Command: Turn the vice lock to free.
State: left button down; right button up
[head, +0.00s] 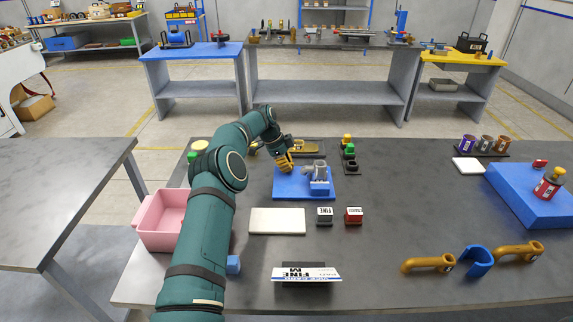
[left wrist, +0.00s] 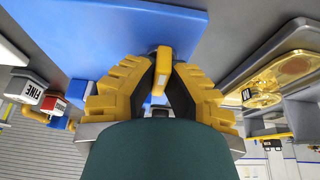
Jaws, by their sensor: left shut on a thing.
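The vice (head: 318,176), a grey cylinder with a blue body, stands on a flat blue base plate (head: 290,193) in the middle of the table. My left gripper (head: 286,165) is at the plate's far left corner, just left of the vice. In the left wrist view, its yellow-padded fingers (left wrist: 162,85) are shut on a small yellow lever (left wrist: 163,62), which sticks out between them. The blue plate (left wrist: 110,35) lies behind it there. I cannot read any lock marking or tell the lever's setting. My right gripper is not in view.
A pink bin (head: 160,238) stands left of my arm, and a white pad (head: 277,221) lies in front of the plate. Blocks labelled FINE (head: 324,216) and a red one (head: 353,216) are nearby.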

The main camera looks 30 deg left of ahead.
pick_arm(q)
jog(key=shift+s+f, duration=0.1)
jog(key=shift+f, duration=0.1)
jog(key=c, duration=1)
grip_release()
jog(key=shift+r, duration=0.1)
jog(key=v, duration=1.2)
jog(key=shift+d, duration=0.1)
